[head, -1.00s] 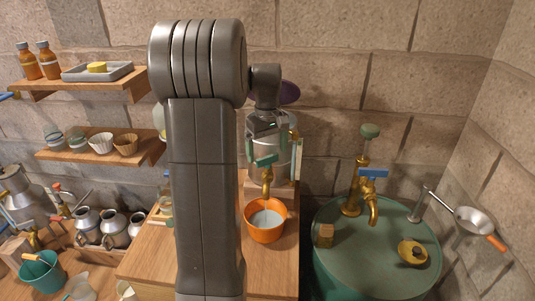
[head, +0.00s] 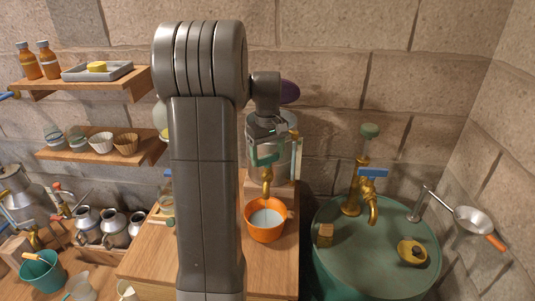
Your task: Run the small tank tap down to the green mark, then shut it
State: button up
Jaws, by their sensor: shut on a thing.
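The small metal tank (head: 287,163) stands on a wooden block by the back wall, partly hidden behind my gripper. Its brass tap (head: 267,176) points down over an orange bowl (head: 266,234) that holds pale liquid. My gripper (head: 264,154) reaches down in front of the tank, shut on the tap's teal lever (head: 268,160). The lever lies roughly crosswise. A narrow upright gauge (head: 295,148) shows at the tank's right side. The green mark and the level cannot be made out, nor can a stream from the spout.
A green drum (head: 380,265) with a blue-handled brass tap (head: 372,190) stands right of the wooden counter (head: 215,283). Wooden shelves (head: 85,82) with bottles and cups are on the left wall. Metal cans (head: 88,228) and a teal bucket (head: 40,270) stand lower left.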

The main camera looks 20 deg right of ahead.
aim_at(267, 156)
jog(key=m+p, duration=0.1)
jog(key=m, duration=0.2)
jog(key=shift+r+m, duration=0.1)
jog(key=shift+m, duration=0.3)
jog(key=shift+m+p, duration=0.5)
jog(key=shift+m, duration=1.3)
jog(key=o, duration=1)
notch_tip(267, 156, up, 14)
jog(key=shift+f+b, duration=0.15)
jog(key=shift+b, duration=0.2)
